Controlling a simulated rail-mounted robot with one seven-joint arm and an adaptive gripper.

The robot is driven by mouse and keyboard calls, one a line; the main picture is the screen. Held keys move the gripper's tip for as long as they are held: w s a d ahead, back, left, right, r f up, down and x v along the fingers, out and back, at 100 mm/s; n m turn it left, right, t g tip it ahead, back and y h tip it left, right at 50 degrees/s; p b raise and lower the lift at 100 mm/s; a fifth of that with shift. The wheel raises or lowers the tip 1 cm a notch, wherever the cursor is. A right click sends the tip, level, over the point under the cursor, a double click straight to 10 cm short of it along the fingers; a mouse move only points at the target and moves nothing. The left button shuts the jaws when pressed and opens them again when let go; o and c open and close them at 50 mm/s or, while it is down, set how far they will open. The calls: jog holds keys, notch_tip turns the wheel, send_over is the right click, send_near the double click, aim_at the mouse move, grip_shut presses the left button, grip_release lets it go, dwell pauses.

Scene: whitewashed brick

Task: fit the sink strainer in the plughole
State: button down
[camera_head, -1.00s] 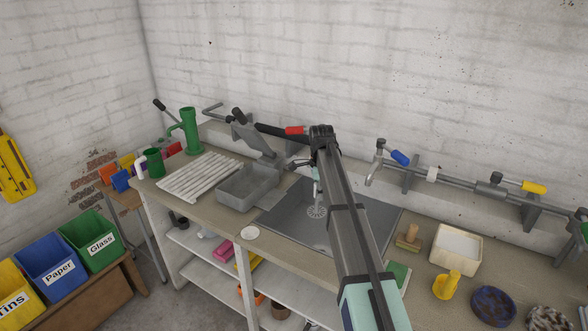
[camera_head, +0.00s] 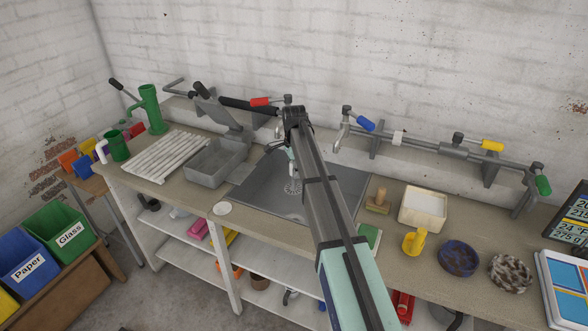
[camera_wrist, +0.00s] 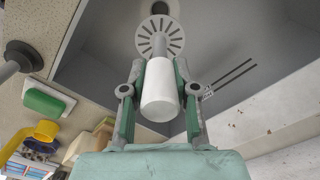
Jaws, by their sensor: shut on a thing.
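My gripper (camera_wrist: 158,95) is shut on the white handle (camera_wrist: 160,92) of the sink strainer. The strainer's pale round slotted disc (camera_wrist: 160,37) is beyond the fingertips in the wrist view. In the head view the strainer (camera_head: 293,187) shows below my gripper (camera_head: 291,155), over the left part of the grey sink (camera_head: 350,183). I cannot tell how high the disc is above the sink floor. The sink's grey inside (camera_wrist: 225,40) fills much of the wrist view.
A grey basin (camera_head: 208,172) and white slatted rack (camera_head: 165,153) stand left of the sink. Taps with blue (camera_head: 365,124) and red (camera_head: 260,101) handles line the back. A brush (camera_head: 378,201) and white tub (camera_head: 423,207) stand right.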

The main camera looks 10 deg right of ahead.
aim_at(294, 188)
notch_tip(294, 188, down, 15)
jog(key=b, duration=0.5)
jog(key=shift+f+b, duration=0.2)
jog(key=shift+b, duration=0.1)
jog(key=shift+f+b, duration=0.65)
jog(key=shift+f, duration=0.95)
jog(key=c, duration=0.8)
grip_release()
notch_tip(294, 188, up, 12)
